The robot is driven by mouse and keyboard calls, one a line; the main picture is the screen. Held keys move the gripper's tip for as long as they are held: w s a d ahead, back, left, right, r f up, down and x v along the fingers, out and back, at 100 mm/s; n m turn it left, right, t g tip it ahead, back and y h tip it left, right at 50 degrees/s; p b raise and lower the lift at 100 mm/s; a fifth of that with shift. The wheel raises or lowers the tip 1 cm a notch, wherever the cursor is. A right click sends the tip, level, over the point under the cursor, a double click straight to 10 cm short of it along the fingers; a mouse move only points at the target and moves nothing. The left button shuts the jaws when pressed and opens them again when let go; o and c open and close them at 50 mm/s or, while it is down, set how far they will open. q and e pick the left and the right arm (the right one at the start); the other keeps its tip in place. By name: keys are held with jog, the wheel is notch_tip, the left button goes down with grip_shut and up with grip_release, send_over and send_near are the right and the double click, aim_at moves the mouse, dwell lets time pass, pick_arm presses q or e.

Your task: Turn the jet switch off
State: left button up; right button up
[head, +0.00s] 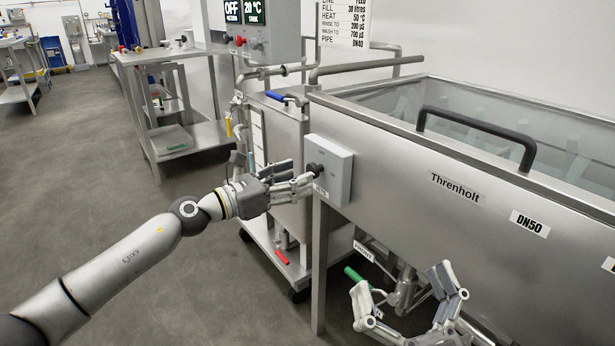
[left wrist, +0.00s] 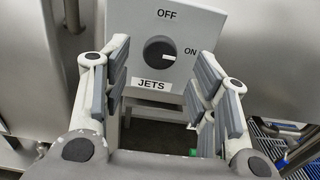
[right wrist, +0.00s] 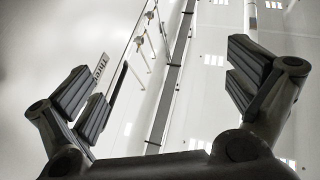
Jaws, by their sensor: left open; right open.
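The jet switch is a black round knob (left wrist: 160,53) on a light grey box (head: 336,159) fixed to the front of the steel tank. In the left wrist view the box has "OFF" above the knob, "ON" to its right and a "JETS" label below. The white mark on the knob points right, toward ON. My left gripper (head: 300,180) is open, its fingers pointing at the knob from the front, apart from it as far as I can see. The knob also shows in the head view (head: 314,170). My right gripper (head: 405,290) is open and empty, low in front of the tank.
The tank (head: 420,165) labelled "Threnholt" has a black handle (head: 480,132) on its lid. Pipes and a green-handled valve (head: 354,274) are below. A wheeled unit with a blue lever (head: 276,96) stands behind the box. The floor at left is clear.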

aim_at(316, 170)
pick_arm(q)
jog(key=shift+b+x, duration=0.3)
jog(key=shift+x, duration=1.75)
pick_arm(e)
jog(key=shift+s+d+r+t+y, duration=0.1)
jog(key=shift+s+r+t+y, duration=0.05)
jog(key=shift+s+r+t, duration=0.55)
jog(key=shift+s+r+t+y, duration=0.15)
jog(key=shift+s+r+t, duration=0.3)
jog(key=shift+r, duration=0.35)
